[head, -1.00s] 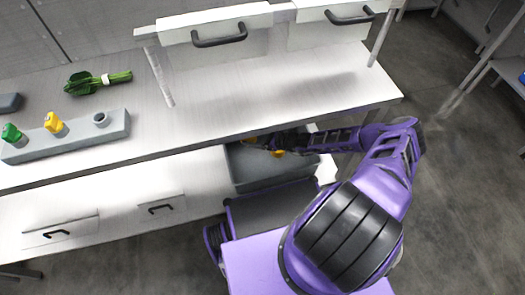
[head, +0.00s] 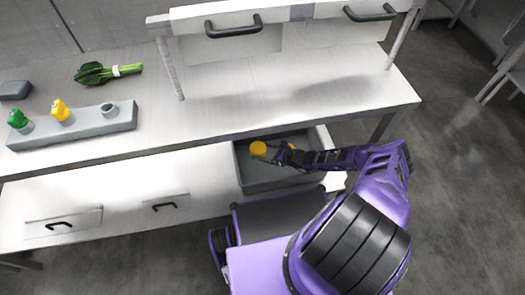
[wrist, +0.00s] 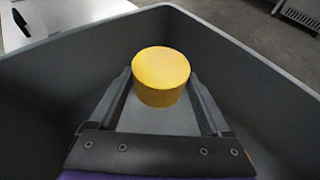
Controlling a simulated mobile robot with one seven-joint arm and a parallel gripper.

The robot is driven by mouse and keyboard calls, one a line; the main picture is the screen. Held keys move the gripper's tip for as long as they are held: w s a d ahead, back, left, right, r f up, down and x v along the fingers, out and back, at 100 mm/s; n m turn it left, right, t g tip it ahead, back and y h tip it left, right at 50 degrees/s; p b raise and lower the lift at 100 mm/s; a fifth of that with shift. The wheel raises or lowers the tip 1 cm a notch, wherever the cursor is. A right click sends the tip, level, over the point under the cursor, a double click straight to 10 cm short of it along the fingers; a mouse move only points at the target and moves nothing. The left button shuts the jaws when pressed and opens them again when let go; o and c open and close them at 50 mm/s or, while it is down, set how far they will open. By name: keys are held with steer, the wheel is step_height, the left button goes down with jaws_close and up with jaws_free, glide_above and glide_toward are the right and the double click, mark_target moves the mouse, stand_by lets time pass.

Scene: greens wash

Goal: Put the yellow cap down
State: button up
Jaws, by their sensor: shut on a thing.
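The yellow cap (wrist: 161,70) is a short round disc-like piece between the fingertips of my gripper (wrist: 160,82) in the wrist view. My gripper is shut on its sides. In the head view the cap (head: 258,148) shows at the left end of my gripper (head: 268,152), over the open grey-lined drawer (head: 243,178). In the wrist view the drawer's grey walls (wrist: 65,65) surround the gripper. I cannot tell the cap's height above the drawer floor. A small orange patch shows beside the gripper in the head view; what it is, I cannot tell.
The worktop (head: 270,105) lies behind the drawer. The worktop's middle is clear.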

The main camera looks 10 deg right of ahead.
steer(key=shift+f, duration=0.5)
steer(key=o, duration=1.3)
steer(key=shift+r, duration=0.1)
steer(key=shift+r, duration=0.2)
steer(key=v, duration=0.4)
steer(key=p+v, duration=0.1)
steer(key=v, duration=0.3)
steer(key=p+v, duration=0.1)
steer(key=v, duration=0.3)
steer(key=shift+r, duration=0.4)
